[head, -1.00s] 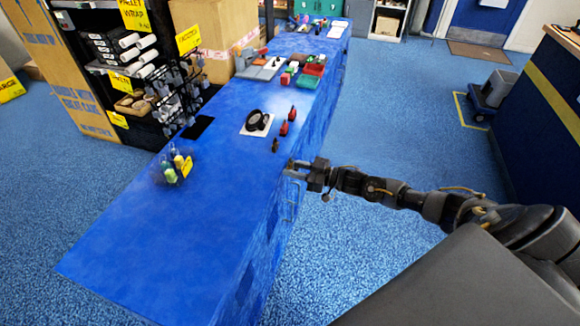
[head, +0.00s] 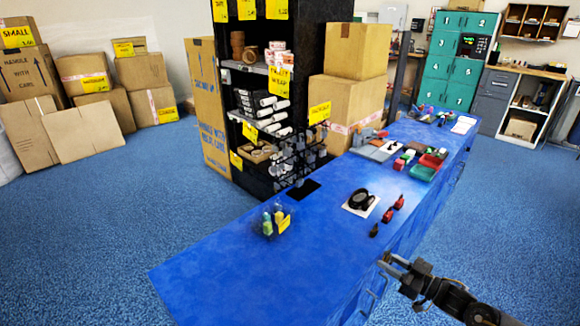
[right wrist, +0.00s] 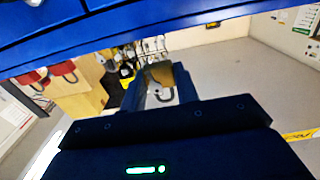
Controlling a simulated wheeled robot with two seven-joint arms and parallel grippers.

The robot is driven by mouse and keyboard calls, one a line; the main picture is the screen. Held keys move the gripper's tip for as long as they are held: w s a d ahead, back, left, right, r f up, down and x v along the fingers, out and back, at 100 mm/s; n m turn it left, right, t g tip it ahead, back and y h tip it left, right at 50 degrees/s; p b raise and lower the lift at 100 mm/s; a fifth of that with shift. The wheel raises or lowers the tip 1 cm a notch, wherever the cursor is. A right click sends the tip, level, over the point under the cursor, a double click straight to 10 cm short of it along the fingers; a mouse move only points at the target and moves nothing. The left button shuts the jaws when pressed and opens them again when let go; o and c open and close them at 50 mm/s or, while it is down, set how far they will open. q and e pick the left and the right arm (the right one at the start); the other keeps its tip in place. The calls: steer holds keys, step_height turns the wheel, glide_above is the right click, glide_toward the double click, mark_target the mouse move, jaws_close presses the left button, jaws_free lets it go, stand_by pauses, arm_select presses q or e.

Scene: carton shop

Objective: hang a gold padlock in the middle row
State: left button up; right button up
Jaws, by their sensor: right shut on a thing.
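My right gripper (head: 389,264) is beside the near right edge of the blue counter (head: 255,285). In the right wrist view its fingers (right wrist: 161,82) are shut on a gold padlock (right wrist: 160,74), with the grey shackle showing between them. The padlock is too small to make out in the head view. A dark wire rack (head: 292,160) with hooks and small grey things hanging on it stands at the counter's far left edge, well away from the gripper. Its separate rows are hard to tell. My left gripper is not in view.
A clear holder with green bottles (head: 267,224), a black ring-shaped thing (head: 361,199) on a white sheet, and red tools (head: 388,215) stand on the counter. Trays (head: 422,172) lie farther back. The counter's near left part is clear. Dark shelving (head: 240,110) stands behind the rack.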

steer(key=shift+a, duration=0.1)
